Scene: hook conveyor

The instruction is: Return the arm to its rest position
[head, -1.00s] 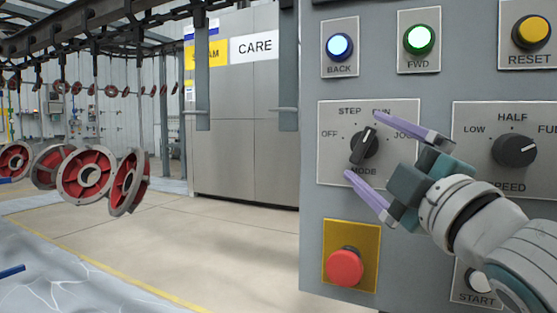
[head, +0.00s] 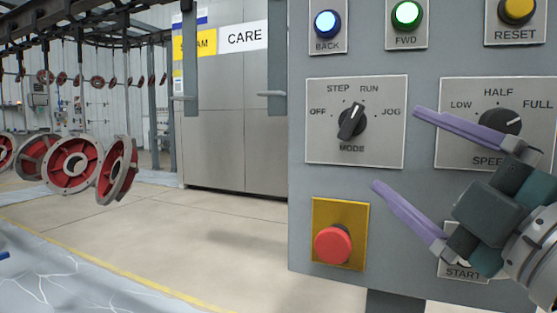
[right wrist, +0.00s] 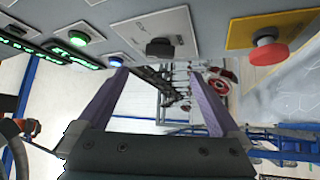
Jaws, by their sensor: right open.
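My right gripper (head: 395,147) is open and empty, its two purple fingers spread in front of the grey control panel (head: 300,185), to the right of the mode knob. It also shows in the right wrist view (right wrist: 157,75) with nothing between the fingers. The black mode knob (head: 352,121) stands clear of the fingers, its upper end leaning toward RUN. It shows in the right wrist view (right wrist: 160,47) too. The gripper partly hides the speed plate and the START button. My left gripper is not in view.
A red mushroom button (head: 333,245) on a yellow plate sits below the mode plate. BACK (head: 327,24), FWD (head: 407,14) and RESET (head: 517,10) buttons line the top. Red and grey wheels (head: 72,165) hang at left. The floor between is open.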

